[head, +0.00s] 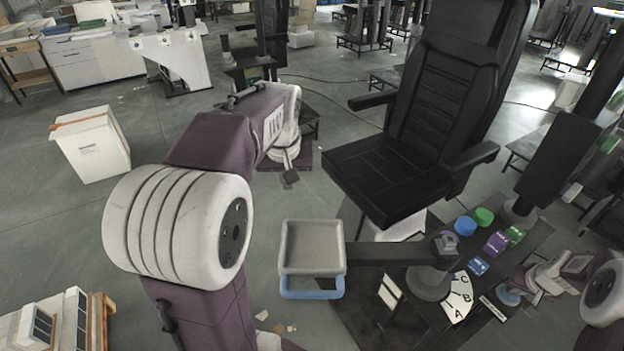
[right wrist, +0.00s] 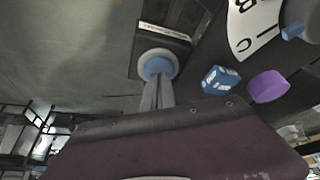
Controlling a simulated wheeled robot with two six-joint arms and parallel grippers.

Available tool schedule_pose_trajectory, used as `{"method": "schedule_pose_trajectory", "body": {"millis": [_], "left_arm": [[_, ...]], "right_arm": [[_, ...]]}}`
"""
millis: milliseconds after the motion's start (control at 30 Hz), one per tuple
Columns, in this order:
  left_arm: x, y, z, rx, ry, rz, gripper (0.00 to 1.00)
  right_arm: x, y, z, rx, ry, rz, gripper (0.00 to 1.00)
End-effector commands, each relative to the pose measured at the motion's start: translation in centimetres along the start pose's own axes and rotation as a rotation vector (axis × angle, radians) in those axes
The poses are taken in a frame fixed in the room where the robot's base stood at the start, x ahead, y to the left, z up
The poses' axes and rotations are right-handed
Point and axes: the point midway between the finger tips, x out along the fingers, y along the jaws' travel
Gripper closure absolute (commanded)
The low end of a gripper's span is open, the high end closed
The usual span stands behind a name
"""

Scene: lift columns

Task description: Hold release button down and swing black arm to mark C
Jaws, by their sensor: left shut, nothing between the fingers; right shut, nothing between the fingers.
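The black arm (head: 390,254) runs left from its post on the dark base plate, with a grey-lined tray (head: 312,248) and a blue rim at its outer end. A white dial (head: 461,298) beside the post carries marks A, B and C; it also shows in the right wrist view (right wrist: 252,28). The pointer's exact mark is unclear. The blue release button (head: 508,297) sits in a white ring (right wrist: 157,66). My right gripper (right wrist: 159,80) is shut, its tips at the button; whether it is pressed is unclear. My left gripper (head: 290,180) is shut and empty, beyond the tray, apart from it.
A black seat (head: 400,165) stands behind the black arm. Blue, green and purple knobs and blocks (head: 484,238) stand on the base plate near the post. A label plate (right wrist: 165,34) lies beside the button. A white box (head: 90,145) stands on open floor at left.

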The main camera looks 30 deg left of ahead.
Motion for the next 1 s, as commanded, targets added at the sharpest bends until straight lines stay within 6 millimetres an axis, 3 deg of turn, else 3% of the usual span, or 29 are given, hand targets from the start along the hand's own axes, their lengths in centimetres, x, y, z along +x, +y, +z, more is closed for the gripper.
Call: {"method": "schedule_pose_trajectory", "body": {"millis": [367,1000], "left_arm": [[-0.2,0.0,-0.1,0.000,0.000,0.000,1.00],[-4.5,0.0,-1.7,0.000,0.000,0.000,1.00]], "right_arm": [[-0.2,0.0,-0.1,0.000,0.000,0.000,1.00],[-6.0,0.0,-2.6,0.001,0.002,0.000,1.00]]}}
